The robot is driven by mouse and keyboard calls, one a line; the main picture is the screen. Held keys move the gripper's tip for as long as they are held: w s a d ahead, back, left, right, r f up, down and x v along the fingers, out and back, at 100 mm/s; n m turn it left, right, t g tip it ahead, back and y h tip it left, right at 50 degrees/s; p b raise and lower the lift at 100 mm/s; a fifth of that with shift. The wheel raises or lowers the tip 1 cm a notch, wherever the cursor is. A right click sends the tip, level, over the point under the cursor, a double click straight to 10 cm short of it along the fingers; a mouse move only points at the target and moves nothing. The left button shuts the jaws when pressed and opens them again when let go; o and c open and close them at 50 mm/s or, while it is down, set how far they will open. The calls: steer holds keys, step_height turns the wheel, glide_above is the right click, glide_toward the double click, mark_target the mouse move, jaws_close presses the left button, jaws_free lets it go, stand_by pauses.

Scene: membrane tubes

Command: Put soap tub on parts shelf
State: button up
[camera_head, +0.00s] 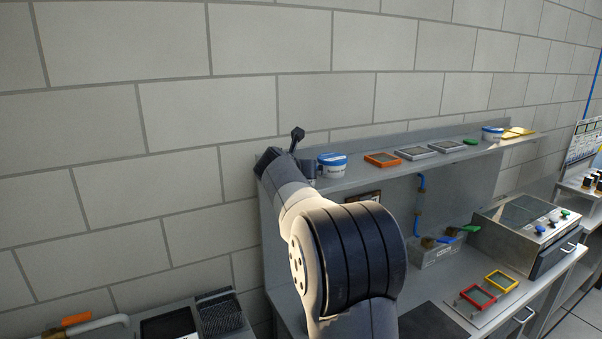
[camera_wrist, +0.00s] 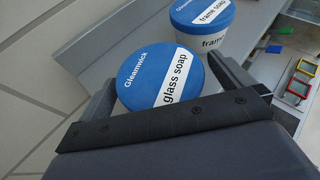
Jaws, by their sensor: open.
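A white soap tub with a blue lid labelled "glass soap" (camera_wrist: 150,78) lies between the two fingers of my gripper (camera_wrist: 168,82) in the wrist view. The fingers are open on either side of it; whether they touch it is unclear. A second blue-lidded tub labelled "frame soap" (camera_wrist: 204,25) stands just beyond it. In the head view, my gripper (camera_head: 288,158) is at the left end of the upper parts shelf (camera_head: 365,178). A blue-lidded tub (camera_head: 332,166) stands on the shelf right beside it; its label is too small to read.
A grey machine (camera_head: 525,225) and small red and yellow frames (camera_head: 501,281) are on the bench below. A block wall rises behind the shelf.

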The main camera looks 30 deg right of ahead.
steer(key=b+v, duration=0.2)
steer(key=v, duration=0.9)
steer(key=shift+s, duration=0.2)
steer(key=shift+r, duration=0.1)
